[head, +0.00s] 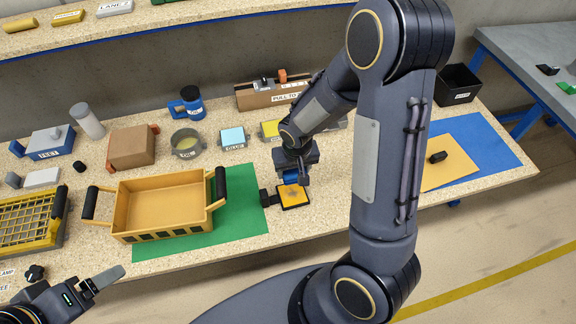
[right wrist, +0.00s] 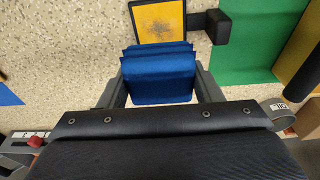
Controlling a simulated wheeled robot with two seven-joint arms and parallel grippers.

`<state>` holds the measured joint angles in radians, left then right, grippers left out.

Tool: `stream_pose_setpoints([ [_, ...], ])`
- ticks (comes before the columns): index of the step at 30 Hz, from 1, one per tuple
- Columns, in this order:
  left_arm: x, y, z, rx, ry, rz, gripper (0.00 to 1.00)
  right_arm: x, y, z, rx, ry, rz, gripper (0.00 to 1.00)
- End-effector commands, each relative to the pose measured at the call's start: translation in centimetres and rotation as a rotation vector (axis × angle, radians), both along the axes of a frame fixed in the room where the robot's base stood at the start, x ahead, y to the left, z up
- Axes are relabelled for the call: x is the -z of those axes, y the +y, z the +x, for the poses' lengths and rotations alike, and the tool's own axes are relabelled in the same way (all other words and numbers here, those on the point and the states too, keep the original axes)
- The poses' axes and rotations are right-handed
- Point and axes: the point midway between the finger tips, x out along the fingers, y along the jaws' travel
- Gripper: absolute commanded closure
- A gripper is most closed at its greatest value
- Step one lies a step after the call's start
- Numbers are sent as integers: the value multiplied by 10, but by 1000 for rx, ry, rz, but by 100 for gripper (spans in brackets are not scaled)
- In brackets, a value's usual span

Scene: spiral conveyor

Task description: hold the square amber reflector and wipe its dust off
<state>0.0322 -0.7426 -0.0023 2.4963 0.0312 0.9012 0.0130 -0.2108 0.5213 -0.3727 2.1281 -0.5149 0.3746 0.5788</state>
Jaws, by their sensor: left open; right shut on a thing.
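The square amber reflector (head: 294,198) has a black frame and a dark block-shaped handle (head: 266,198) at its left. It lies by the right edge of the green mat. In the right wrist view the reflector (right wrist: 172,20) shows a dark, speckled dust patch in its middle. My right gripper (head: 292,178) is shut on a folded blue cloth (right wrist: 162,82), just at the reflector's far edge. I cannot tell whether the cloth touches it. My left gripper (head: 92,288) is open and empty at the lower left, away from the reflector, partly cut off by the picture's edge.
A yellow crate (head: 122,204) with black handles stands on the green mat (head: 245,215). A cup, tins and boxes line the back of the table. A blue mat (head: 485,140) with an orange board (head: 450,165) lies at the right. My right arm hides part of the table.

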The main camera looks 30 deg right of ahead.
Motion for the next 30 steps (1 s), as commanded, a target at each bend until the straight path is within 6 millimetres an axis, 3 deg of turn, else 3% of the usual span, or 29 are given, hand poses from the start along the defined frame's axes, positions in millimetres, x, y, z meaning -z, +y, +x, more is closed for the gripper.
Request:
stream_pose_setpoints([
  [14,6,0,0,0,0,0,20,1,0,0,0,-1,0,60],
  [30,62,0,0,0,0,0,20,60,0,0,-1,0,0,60],
])
